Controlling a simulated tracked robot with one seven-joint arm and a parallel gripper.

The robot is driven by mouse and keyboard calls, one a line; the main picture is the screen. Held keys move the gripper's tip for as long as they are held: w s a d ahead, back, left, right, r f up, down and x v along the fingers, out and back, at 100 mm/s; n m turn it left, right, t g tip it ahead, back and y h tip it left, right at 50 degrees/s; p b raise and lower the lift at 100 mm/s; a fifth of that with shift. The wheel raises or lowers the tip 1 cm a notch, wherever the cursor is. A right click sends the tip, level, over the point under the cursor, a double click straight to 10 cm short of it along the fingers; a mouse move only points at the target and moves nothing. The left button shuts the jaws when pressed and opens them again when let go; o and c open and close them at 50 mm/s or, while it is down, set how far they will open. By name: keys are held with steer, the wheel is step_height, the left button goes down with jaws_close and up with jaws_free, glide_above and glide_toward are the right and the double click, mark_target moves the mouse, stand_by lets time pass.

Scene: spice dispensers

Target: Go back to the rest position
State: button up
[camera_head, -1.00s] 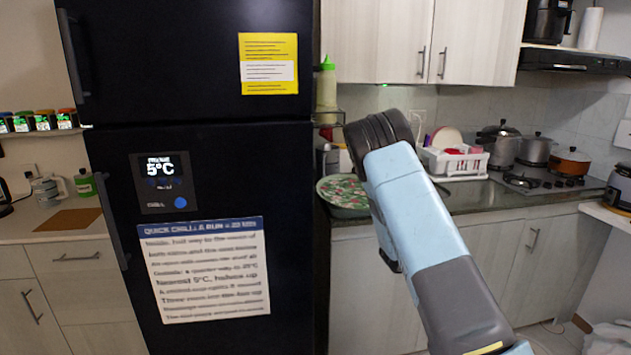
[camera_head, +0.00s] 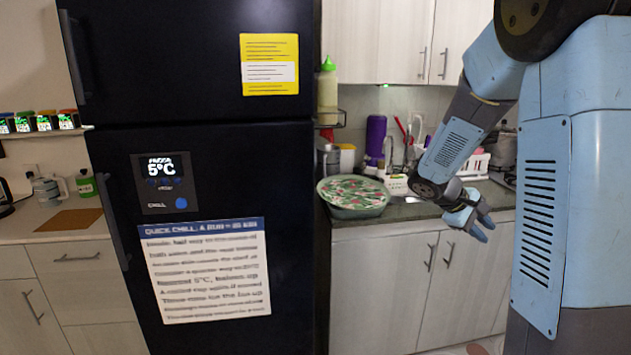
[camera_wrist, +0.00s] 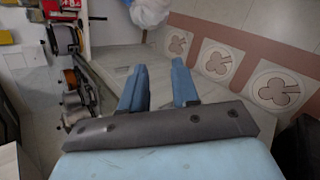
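My gripper (camera_head: 481,225) hangs in front of the counter's front edge at the right of the head view, beside the lower cabinets. Its two blue fingers stand apart with nothing between them. In the wrist view the gripper (camera_wrist: 160,85) also shows open and empty, with floor beyond the fingertips. My arm fills the right side of the head view and hides much of the stove area.
A dark fridge (camera_head: 215,180) with a 5°C display stands at centre left. Several spice dispensers (camera_head: 40,122) sit on a shelf at far left. A patterned round container (camera_head: 352,195) stands on the counter (camera_head: 420,210). A white bag (camera_wrist: 150,12) is on the floor.

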steer(key=s+a+r+m+t+y, duration=0.2)
steer(key=s+a+r+m+y, duration=0.1)
steer(key=s+a, duration=0.5)
steer(key=s+a+r+m+t+y, duration=0.2)
steer(key=s+a+r+y, duration=0.4)
steer(key=s, duration=0.9)
steer(key=a+r+t, duration=0.1)
steer(key=a+r, duration=0.1)
steer(key=a, duration=0.1)
steer(key=shift+s+m+y, duration=0.3)
steer(key=shift+m, duration=0.1)
steer(key=shift+r, duration=0.1)
